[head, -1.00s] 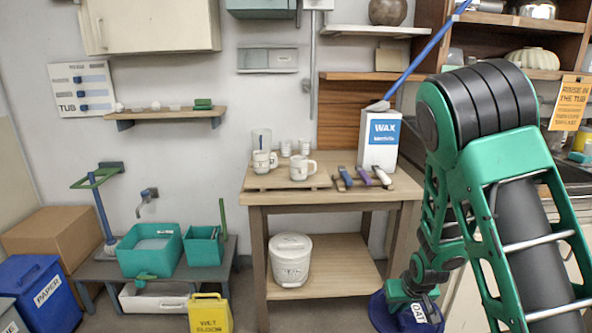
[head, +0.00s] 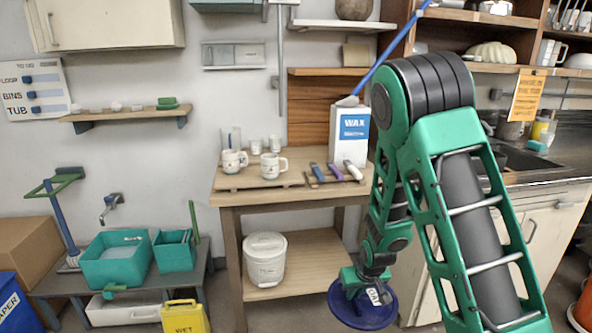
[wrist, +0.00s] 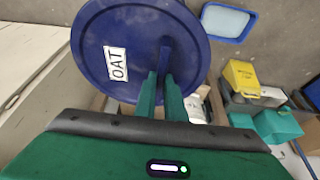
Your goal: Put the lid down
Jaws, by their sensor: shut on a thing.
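The lid (head: 350,312) is a round dark blue disc with a white label reading OAT. My gripper (head: 366,284) is shut on it and holds it up in front of the wooden table's right side. In the wrist view the lid (wrist: 95,60) fills the upper left. The green fingers of my gripper (wrist: 161,85) are closed on a raised blue grip on its top. The floor beneath the lid is mostly hidden.
A wooden table (head: 232,199) carries mugs, a wax box (head: 349,150) and tools. A white lidded bucket (head: 265,262) stands on its lower shelf. Teal tubs (head: 112,268) and a yellow sign (head: 184,317) are at left. A counter (head: 545,178) is at right.

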